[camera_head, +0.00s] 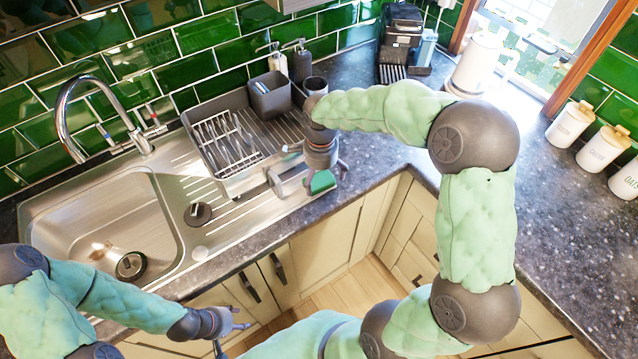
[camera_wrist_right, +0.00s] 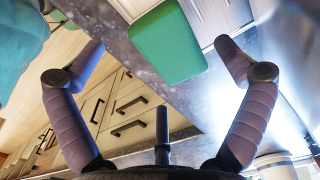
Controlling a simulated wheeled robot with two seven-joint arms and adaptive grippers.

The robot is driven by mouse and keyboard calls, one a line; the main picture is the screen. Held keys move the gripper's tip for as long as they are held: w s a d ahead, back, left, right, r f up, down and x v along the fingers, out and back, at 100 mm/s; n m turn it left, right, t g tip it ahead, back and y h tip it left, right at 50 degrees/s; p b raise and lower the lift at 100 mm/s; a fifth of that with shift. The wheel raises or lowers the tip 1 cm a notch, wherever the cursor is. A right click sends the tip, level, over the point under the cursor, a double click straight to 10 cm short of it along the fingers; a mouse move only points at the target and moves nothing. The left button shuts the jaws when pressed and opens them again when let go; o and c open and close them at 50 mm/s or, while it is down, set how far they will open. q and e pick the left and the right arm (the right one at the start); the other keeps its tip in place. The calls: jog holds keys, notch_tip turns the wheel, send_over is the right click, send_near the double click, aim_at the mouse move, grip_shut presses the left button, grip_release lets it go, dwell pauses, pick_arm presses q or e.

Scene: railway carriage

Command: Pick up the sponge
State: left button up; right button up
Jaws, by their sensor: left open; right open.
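The sponge is a green block (camera_head: 322,182), partly hidden by my right gripper in the head view. It lies near the front edge of the worktop, just right of the draining board. My right gripper (camera_head: 312,180) is over it, pointing down, with its fingers spread. In the right wrist view the sponge (camera_wrist_right: 168,43) shows between the two open fingertips (camera_wrist_right: 160,50), with a gap on each side and nothing held. My left gripper (camera_head: 232,334) is open and empty, low in front of the cupboards, away from the sponge.
A dish rack (camera_head: 225,145) stands on the draining board left of my right gripper. The sink bowl (camera_head: 100,225) and tap (camera_head: 75,110) are further left. A white kettle (camera_head: 480,62) and several canisters (camera_head: 570,123) stand to the right. The worktop (camera_head: 540,215) at right is clear.

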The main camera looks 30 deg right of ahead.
aim_at(321, 182)
notch_tip(321, 182, down, 4)
jog(key=shift+d+r+b, duration=0.1)
jog(key=shift+b, duration=0.35)
jog(key=shift+c, duration=0.3)
jog(key=c, duration=0.9)
